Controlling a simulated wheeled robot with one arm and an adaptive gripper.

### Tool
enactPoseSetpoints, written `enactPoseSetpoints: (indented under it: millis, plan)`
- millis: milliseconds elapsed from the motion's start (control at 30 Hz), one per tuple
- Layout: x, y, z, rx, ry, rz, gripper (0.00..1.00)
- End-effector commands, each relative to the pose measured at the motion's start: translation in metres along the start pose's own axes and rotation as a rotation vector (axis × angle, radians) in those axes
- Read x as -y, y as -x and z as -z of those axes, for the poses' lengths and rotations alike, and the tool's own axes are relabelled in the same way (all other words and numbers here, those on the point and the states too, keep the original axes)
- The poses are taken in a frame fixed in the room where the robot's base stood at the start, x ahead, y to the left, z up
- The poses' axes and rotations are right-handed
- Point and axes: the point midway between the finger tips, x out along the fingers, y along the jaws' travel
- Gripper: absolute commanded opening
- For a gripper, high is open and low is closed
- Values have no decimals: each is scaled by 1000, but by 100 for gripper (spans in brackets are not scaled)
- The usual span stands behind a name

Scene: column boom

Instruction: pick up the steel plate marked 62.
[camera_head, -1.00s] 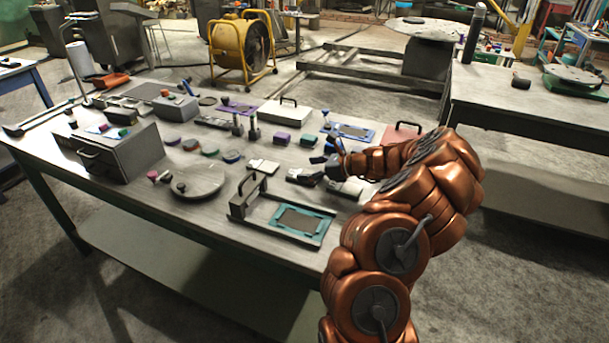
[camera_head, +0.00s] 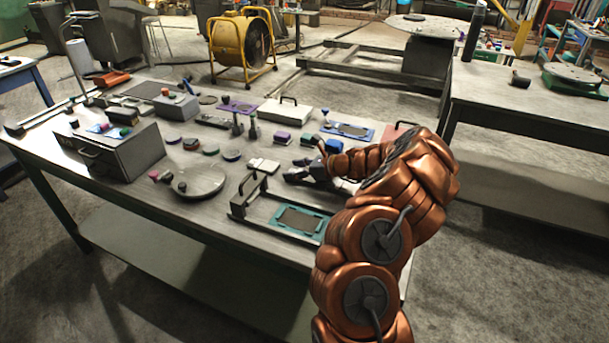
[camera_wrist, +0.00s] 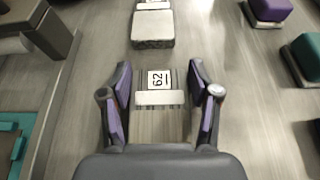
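My gripper (camera_wrist: 160,82) is open, with one finger on each side of the plate and visible gaps to both. I cannot tell how far above the table the fingertips are. In the head view my gripper (camera_head: 308,171) is low over the table among small parts, and the plate cannot be made out there.
A pale-topped block (camera_wrist: 152,29) lies just beyond the plate. Purple (camera_wrist: 268,10) and green (camera_wrist: 306,55) blocks stand to the right. A teal-framed fixture (camera_head: 302,220) with a handle is nearer the table's front edge. A round steel disc (camera_head: 198,182) lies to the left.

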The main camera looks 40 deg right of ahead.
Motion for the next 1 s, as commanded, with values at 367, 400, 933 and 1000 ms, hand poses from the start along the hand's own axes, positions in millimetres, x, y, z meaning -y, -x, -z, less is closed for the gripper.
enactPoseSetpoints:
  millis: [367, 400, 933, 1000]
  plan:
    - [0, 0, 0, 0, 0, 1, 19]
    - [0, 0, 0, 0, 0, 1, 15]
    - [0, 1, -3, 1, 1, 1, 0]
    - [1, 3, -7, 2, 1, 1, 0]
